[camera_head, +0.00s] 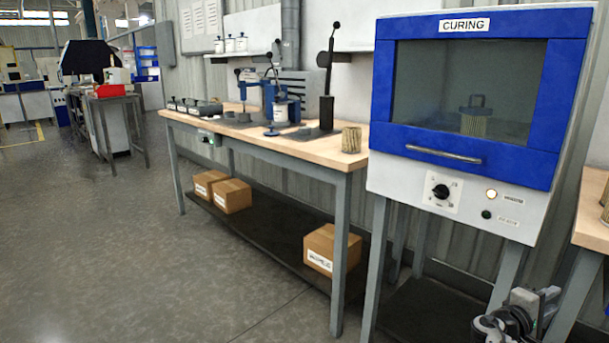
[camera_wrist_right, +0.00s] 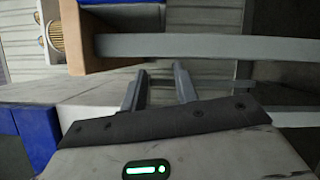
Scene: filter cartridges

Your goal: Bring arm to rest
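My right gripper (camera_wrist_right: 158,80) is in the right wrist view with its two grey fingers apart and nothing between them. In the head view my right arm and gripper (camera_head: 540,300) show only partly at the lower right edge, low in front of the curing oven's stand. My left gripper is in neither view. The blue and white curing oven (camera_head: 465,178) has its door closed. A filter cartridge with a handle-like top (camera_head: 474,118) shows dimly through its window. Another pleated cartridge (camera_head: 351,139) stands upright on the workbench.
The wooden-topped workbench (camera_head: 275,150) carries a blue press (camera_head: 268,95) and small fixtures. Cardboard boxes (camera_head: 326,248) sit on its lower shelf. Another table edge (camera_head: 592,228) is at the far right. The floor (camera_head: 130,250) at left is clear. A cartridge (camera_wrist_right: 57,38) shows in the wrist view.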

